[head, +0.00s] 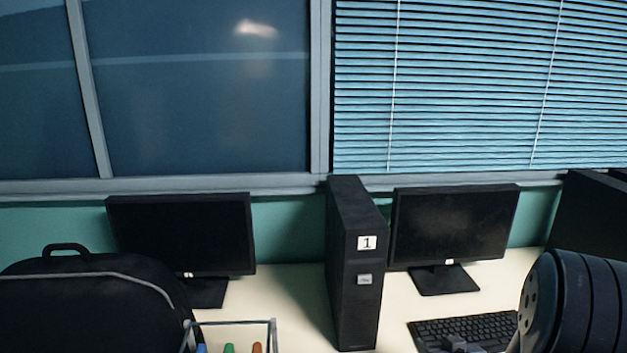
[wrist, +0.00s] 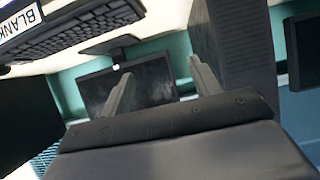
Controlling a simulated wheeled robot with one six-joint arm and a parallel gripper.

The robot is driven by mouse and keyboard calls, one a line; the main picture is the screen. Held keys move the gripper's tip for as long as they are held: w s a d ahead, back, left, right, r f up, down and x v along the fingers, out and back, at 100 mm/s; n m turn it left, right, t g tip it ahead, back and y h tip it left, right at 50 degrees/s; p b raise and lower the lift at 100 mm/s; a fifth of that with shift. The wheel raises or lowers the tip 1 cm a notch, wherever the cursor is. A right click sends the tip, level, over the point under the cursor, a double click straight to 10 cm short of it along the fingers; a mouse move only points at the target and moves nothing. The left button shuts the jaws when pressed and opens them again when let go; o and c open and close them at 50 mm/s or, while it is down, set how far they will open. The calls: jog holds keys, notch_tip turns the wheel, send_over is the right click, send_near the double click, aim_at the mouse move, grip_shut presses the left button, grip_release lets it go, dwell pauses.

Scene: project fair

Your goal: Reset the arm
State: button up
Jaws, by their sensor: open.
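My gripper (wrist: 160,68) shows in the wrist view with its two grey fingers spread well apart and nothing between them. Beyond the fingers is a black monitor (wrist: 152,84), with the black computer tower (wrist: 238,45) close by on the right. Part of my dark arm fills the lower right of the head view, over the desk beside the keyboard. My fingers cannot be made out clearly in the head view.
A black tower labelled 1 (head: 356,270) stands on the cream desk (head: 290,290) between two monitors (head: 180,235) (head: 455,226). A keyboard (head: 465,328) lies at right. A black backpack (head: 90,305) and a wire holder (head: 235,323) with pens occupy the front left.

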jog(key=a+f+p, duration=0.1)
jog(key=a+p, duration=0.2)
jog(key=a, duration=0.8)
jog(key=shift+s+a+f+m+h+p, duration=0.2)
jog(key=shift+s+f+m+h+p, duration=0.15)
jog(key=shift+s+m+h, duration=0.05)
jog(key=shift+r, duration=0.1)
